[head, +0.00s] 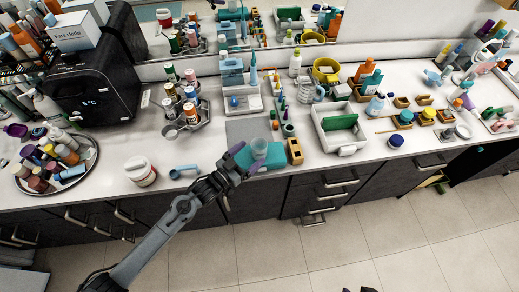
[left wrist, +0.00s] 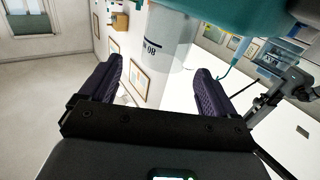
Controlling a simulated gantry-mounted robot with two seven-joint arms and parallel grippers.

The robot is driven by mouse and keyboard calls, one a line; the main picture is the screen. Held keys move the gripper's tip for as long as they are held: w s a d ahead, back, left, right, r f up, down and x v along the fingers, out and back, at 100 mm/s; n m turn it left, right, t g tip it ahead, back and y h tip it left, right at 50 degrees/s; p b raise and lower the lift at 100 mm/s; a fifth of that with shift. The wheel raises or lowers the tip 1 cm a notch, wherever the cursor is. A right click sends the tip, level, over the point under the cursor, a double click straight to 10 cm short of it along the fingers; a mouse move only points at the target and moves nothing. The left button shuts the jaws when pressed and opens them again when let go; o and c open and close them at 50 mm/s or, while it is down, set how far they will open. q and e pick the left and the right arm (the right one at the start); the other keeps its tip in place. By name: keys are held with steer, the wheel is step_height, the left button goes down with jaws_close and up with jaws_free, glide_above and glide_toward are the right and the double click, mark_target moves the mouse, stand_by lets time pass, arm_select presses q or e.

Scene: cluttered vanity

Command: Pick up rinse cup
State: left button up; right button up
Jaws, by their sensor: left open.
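The rinse cup (head: 259,149) is a clear, translucent cup near the counter's front edge. In the left wrist view the cup (left wrist: 168,45) shows dark printed marks and stands ahead of and between my finger pads. My left gripper (head: 248,158) is open, at the left side of the cup; it also shows in the left wrist view (left wrist: 160,72). I cannot tell whether a finger touches the cup. The fingers and arm hide part of the counter there.
A teal cloth-like item (head: 270,161) lies at the counter edge by the cup. A wooden block with holes (head: 295,151) is just right of it. A light-blue scoop (head: 184,171) and white tub (head: 140,171) lie left. A white tray (head: 341,131) stands right.

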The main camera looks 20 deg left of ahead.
mark_target(265, 141)
arm_select(q)
steer(key=shift+a+f+p+x, duration=0.1)
steer(key=shift+f+p+x, duration=0.1)
steer(key=shift+x, duration=1.35)
steer(key=shift+a+f+p+x, duration=0.15)
steer(key=shift+x, duration=1.4)
steer(key=shift+c, duration=0.5)
steer(key=c, duration=0.9)
